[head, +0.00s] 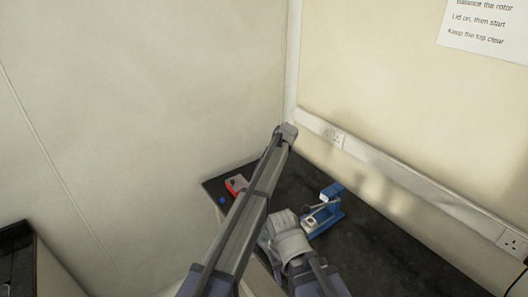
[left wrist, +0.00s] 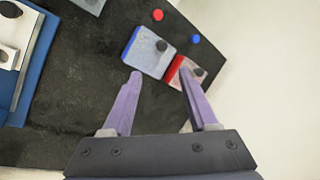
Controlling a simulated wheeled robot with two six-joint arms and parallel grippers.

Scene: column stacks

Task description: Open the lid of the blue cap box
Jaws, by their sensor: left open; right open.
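In the left wrist view, the blue cap box (left wrist: 143,55) has a blue side and a pale lid with a dark knob (left wrist: 161,46). The lid lies flat on it. My left gripper (left wrist: 160,77) is open and empty, its purple fingers pointing towards the gap between this box and the red box. In the head view my left arm crosses the table and seems to hide the blue cap box.
A red box (left wrist: 190,77) with a dark knob stands beside the blue one. A red cap (left wrist: 157,15) and a blue cap (left wrist: 196,39) lie close by. A blue device (head: 331,193) stands on the black table (head: 385,250); walls close off the back.

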